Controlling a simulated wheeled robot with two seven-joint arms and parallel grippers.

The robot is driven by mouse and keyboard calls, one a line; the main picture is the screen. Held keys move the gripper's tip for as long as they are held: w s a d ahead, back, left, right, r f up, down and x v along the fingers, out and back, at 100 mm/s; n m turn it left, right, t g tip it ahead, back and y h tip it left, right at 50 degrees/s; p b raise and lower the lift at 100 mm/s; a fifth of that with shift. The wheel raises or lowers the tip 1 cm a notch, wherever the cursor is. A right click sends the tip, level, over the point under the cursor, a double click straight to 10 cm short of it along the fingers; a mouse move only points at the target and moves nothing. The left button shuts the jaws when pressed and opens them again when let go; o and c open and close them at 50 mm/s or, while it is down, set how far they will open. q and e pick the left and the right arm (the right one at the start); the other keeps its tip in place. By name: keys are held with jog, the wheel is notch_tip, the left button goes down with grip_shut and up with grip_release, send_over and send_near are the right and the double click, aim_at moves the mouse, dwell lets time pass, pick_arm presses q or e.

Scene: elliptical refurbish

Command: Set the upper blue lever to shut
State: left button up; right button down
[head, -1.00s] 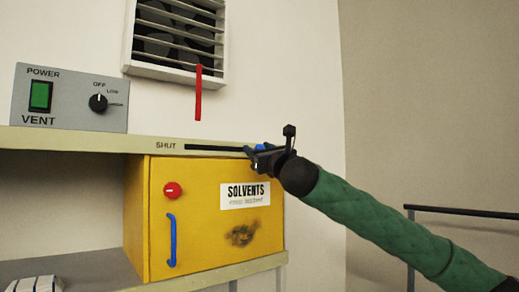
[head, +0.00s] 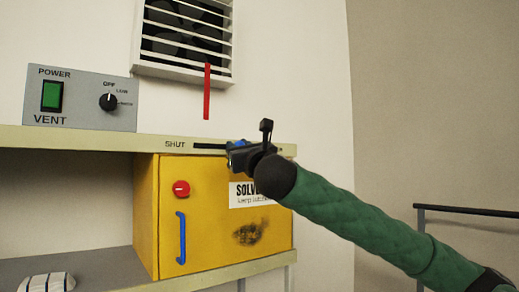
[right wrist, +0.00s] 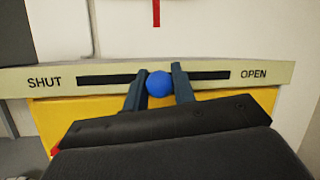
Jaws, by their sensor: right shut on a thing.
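The upper blue lever shows as a round blue knob (right wrist: 160,84) on a dark slot in the shelf edge. In the right wrist view the slot runs from SHUT at the left to OPEN at the right, and the knob is near its middle. My right gripper (right wrist: 158,82) is shut on the knob, one finger on each side. In the head view the right gripper (head: 238,150) covers most of the knob and the right part of the slot (head: 210,147). My left gripper is not in view.
Below the shelf edge (head: 110,139) is a yellow solvents cabinet (head: 215,215) with a red knob (head: 181,188) and a blue handle (head: 180,238). A vent control box (head: 85,97) stands on the shelf. A red strip (head: 207,92) hangs from the wall vent (head: 184,40). A dark rail (head: 465,210) is at right.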

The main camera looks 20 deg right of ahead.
jog(key=s+a, duration=0.1)
jog(key=a, duration=0.1)
jog(key=s+a, duration=0.1)
jog(key=a, duration=0.2)
jog(key=s+a+b, duration=0.1)
jog(key=a, duration=0.2)
jog(key=shift+a, duration=0.2)
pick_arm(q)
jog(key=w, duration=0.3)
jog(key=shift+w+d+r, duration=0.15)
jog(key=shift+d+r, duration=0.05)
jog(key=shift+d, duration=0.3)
pick_arm(e)
jog(key=shift+a, duration=0.1)
jog(key=c, duration=1.4)
grip_release()
jog(key=shift+o, duration=1.3)
jog(key=shift+a, duration=0.1)
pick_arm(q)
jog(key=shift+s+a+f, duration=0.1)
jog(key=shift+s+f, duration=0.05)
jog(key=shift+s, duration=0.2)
pick_arm(e)
jog(key=shift+s+a, duration=0.1)
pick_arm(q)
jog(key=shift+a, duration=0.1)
